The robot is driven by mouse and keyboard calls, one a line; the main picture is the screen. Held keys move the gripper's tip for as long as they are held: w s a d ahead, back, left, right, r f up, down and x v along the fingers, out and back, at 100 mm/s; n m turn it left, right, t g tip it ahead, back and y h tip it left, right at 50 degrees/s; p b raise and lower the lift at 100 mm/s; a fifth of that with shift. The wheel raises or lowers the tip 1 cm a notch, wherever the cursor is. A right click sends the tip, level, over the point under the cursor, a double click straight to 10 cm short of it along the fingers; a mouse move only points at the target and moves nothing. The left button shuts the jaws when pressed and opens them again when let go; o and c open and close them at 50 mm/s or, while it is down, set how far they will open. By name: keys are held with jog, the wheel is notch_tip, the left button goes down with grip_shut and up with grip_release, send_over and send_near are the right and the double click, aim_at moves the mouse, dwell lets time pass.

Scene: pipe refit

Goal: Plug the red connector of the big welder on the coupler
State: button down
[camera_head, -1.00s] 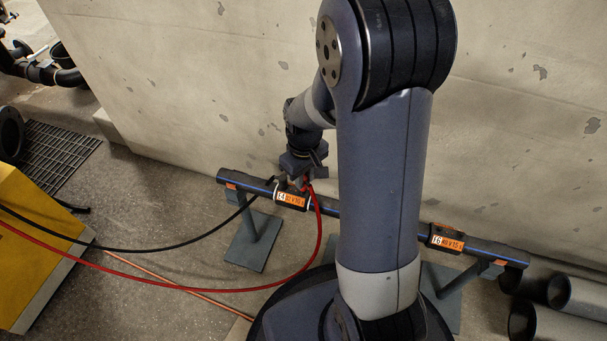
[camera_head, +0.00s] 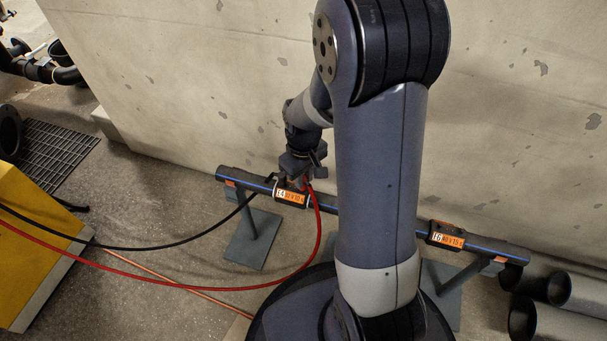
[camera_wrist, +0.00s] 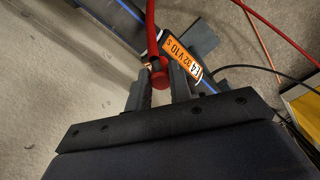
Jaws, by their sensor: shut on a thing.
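My gripper (camera_wrist: 161,88) is shut on the red connector (camera_wrist: 159,74), which sits between the two fingertips in the wrist view. The red cable runs up from it. The coupler (camera_wrist: 180,53) with the orange label numbered 14 lies right beside the connector. In the head view my gripper (camera_head: 299,178) is over this coupler (camera_head: 291,197) on the black pipe, at its upper side. Whether the connector is seated on a terminal is hidden by the fingers. The black cable ends near the coupler's left end. The big yellow welder (camera_head: 35,245) stands at the left, partly cut off.
The pipe (camera_head: 390,221) rests on stands close to the concrete wall. A second coupler (camera_head: 446,236), numbered 16, is on its right part. Loose pipes (camera_head: 562,292) lie at the right. Red and black cables (camera_head: 175,287) hang across the floor between welder and coupler.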

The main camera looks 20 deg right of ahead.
jog(key=shift+f, duration=0.1)
dwell(0.3)
jog(key=shift+f, duration=0.15)
jog(key=shift+f+b, duration=0.3)
dwell(0.6)
jog(key=c, duration=1.2)
grip_release()
jog(key=shift+o, duration=0.8)
jog(key=shift+r, duration=0.1)
jog(key=shift+r+p, duration=3.35)
jog(key=shift+r, duration=0.35)
